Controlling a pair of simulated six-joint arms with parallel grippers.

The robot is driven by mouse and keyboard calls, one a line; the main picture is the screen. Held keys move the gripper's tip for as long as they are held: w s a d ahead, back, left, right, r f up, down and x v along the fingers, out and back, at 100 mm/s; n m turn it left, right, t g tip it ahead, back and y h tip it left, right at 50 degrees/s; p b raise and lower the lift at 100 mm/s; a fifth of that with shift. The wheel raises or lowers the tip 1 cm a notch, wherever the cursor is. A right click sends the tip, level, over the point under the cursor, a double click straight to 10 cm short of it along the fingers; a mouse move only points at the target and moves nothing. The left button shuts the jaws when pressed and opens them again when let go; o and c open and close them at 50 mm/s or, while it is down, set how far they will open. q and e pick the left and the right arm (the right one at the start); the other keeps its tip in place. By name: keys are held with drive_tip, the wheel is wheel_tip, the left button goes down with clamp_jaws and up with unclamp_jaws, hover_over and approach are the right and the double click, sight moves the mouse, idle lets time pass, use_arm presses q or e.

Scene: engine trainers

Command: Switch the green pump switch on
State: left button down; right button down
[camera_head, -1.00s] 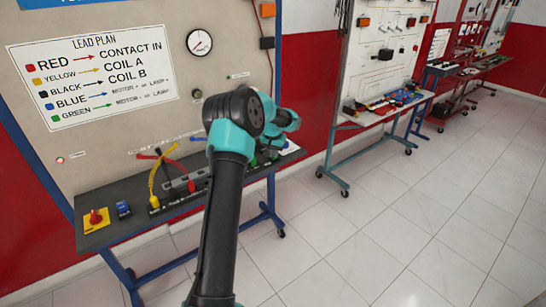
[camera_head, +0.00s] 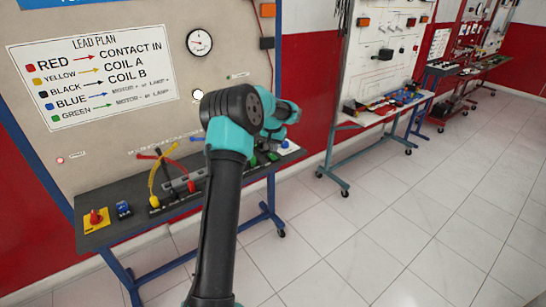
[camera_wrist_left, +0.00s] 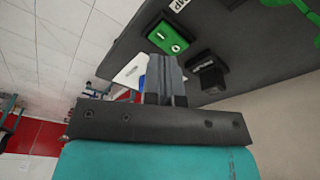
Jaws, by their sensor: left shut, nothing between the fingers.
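The green pump switch (camera_wrist_left: 168,38) shows in the left wrist view as a green rocker with white marks on the dark shelf; which way it is pressed I cannot tell. In the head view it shows small, just right of my arm (camera_head: 271,156). My left gripper (camera_wrist_left: 166,64) is shut and empty. Its fingertips appear just below the green switch in the wrist view, between a white plate and a black switch; whether they touch anything I cannot tell. In the head view my own arm hides the fingers. My right gripper is not in view.
A black switch (camera_wrist_left: 207,75) sits beside the green one. A white plate with a blue part (camera_wrist_left: 132,72) lies on the other side. Green cables (camera_wrist_left: 292,12) are close by. The shelf's left end holds a red-yellow rotary switch (camera_head: 96,218) and a blue switch (camera_head: 123,209).

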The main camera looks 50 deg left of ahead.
sight(274, 158)
use_arm(q)
drive_tip(key=shift+r, duration=1.8)
drive_tip(key=s+d+f+m+h, duration=0.2)
drive_tip(key=d+f+h, duration=0.1)
drive_tip(key=d+f, duration=2.15)
drive_tip(key=s+d+f, duration=0.3)
drive_tip(key=s+d, duration=0.7)
drive_tip(key=s, duration=0.1)
drive_tip(key=s+d+f+m+h, duration=0.1)
drive_tip(key=s+d+f, duration=0.3)
drive_tip(key=s+d, duration=0.7)
drive_tip(key=shift+s+d+g+h, duration=0.2)
drive_tip(key=shift+g+h, duration=0.1)
drive_tip(key=shift+g, duration=0.1)
